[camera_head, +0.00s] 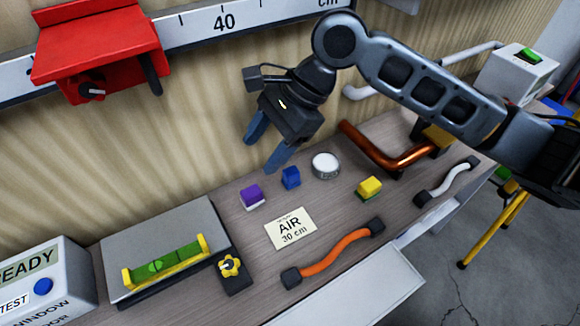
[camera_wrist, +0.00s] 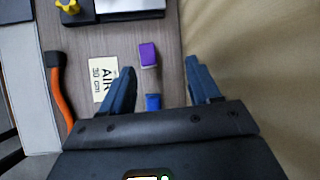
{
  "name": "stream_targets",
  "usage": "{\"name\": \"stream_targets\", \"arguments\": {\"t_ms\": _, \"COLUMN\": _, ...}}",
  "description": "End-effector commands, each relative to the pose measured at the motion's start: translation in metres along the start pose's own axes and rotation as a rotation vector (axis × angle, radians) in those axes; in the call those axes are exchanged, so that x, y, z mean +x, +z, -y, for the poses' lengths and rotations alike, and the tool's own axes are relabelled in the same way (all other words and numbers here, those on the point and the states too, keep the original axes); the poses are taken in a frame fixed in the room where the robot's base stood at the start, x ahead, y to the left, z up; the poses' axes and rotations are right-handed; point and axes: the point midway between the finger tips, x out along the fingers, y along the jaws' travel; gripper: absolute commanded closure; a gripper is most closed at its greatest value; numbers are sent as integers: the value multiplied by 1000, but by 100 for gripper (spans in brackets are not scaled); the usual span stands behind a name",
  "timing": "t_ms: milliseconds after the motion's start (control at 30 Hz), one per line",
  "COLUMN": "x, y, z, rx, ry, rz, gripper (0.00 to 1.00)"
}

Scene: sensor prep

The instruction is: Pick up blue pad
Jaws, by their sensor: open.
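The blue pad (camera_head: 291,178) is a small blue block standing on the wooden bench, between a purple block and a round white-topped tin. In the wrist view the blue pad (camera_wrist: 153,102) shows between my two fingers, partly hidden by the gripper body. My gripper (camera_head: 264,156) is open and empty, its blue fingers pointing down above the bench, up and left of the blue pad in the head view. In the wrist view the fingers (camera_wrist: 160,80) are spread wide, with the pad nearer the left finger.
A purple block (camera_head: 251,196) stands close left of the pad, and the tin (camera_head: 326,165) close right. A yellow block (camera_head: 369,188), AIR card (camera_head: 290,229), orange hose (camera_head: 335,252) and copper pipe (camera_head: 390,158) lie around. The wall (camera_head: 200,130) rises behind.

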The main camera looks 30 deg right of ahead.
Motion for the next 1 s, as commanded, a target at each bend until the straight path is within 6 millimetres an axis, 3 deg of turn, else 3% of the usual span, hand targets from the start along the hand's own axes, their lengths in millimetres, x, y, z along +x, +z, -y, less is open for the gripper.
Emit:
{"name": "stream_targets", "arguments": {"t_ms": 33, "x": -7, "y": -20, "z": -6, "rx": 43, "ry": 35, "rz": -49, "gripper": 38}}
{"name": "stream_targets", "arguments": {"t_ms": 100, "x": -13, "y": -38, "z": -15, "rx": 97, "ry": 79, "rz": -98, "gripper": 38}}
{"name": "stream_targets", "arguments": {"t_ms": 233, "x": -20, "y": -57, "z": -26, "rx": 155, "ry": 123, "rz": -150, "gripper": 38}}
{"name": "stream_targets", "arguments": {"t_ms": 367, "x": -15, "y": -63, "z": -29, "rx": 173, "ry": 136, "rz": -163, "gripper": 38}}
{"name": "stream_targets", "arguments": {"t_ms": 1000, "x": 52, "y": -81, "z": -37, "rx": 169, "ry": 133, "rz": -160, "gripper": 38}}
